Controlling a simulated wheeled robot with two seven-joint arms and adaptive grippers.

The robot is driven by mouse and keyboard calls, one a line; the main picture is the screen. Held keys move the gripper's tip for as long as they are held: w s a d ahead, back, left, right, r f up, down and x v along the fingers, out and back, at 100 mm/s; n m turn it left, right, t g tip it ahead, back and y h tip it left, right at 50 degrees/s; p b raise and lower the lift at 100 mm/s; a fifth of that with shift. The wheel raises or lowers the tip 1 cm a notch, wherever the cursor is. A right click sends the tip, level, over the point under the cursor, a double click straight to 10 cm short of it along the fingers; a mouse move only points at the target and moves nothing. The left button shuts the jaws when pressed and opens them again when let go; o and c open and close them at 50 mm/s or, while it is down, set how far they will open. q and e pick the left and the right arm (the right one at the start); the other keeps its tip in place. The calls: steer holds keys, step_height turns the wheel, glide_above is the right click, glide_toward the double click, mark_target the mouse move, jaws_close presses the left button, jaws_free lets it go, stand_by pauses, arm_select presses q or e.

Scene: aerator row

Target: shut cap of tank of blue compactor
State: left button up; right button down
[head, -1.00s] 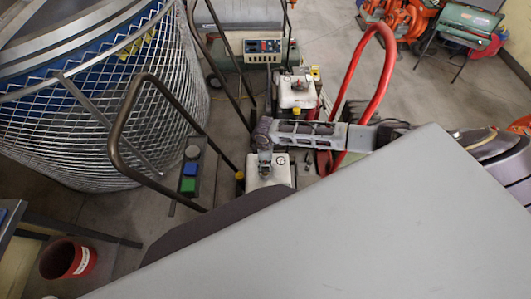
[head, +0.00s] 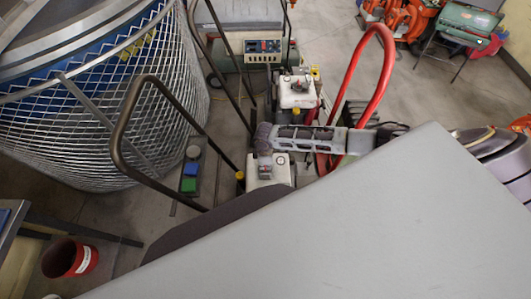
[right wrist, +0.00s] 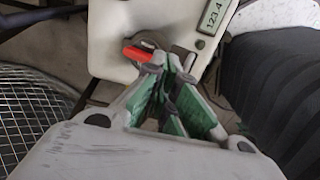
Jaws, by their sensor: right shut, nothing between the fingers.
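A white tank (head: 258,183) sits on the near machine under a dark bent handle. In the right wrist view the white tank (right wrist: 112,28) carries a grey cap (right wrist: 150,42) with a red lever (right wrist: 137,54). My right gripper (head: 264,172) reaches in from the right over this tank. In the right wrist view its green-padded fingers (right wrist: 172,62) are shut and empty, with the tips at the cap beside the red lever. They hide part of the cap; I cannot tell whether it is shut or whether they touch it. No blue bodywork shows clearly. My left gripper is out of view.
A second white tank (head: 297,93) stands just behind, next to a red curved handle (head: 386,70). The dark handle (head: 122,125) and a wire-mesh cage (head: 110,130) stand left. A red bucket (head: 70,259) is at lower left.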

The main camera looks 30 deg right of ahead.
steer(key=shift+s+a+f+p, duration=0.15)
steer(key=shift+s+a+p, duration=0.2)
steer(key=shift+s, duration=0.2)
steer(key=shift+s+a+f, duration=0.1)
steer(key=shift+s, duration=0.25)
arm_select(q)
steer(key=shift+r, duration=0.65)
arm_select(e)
steer(key=shift+s, duration=0.15)
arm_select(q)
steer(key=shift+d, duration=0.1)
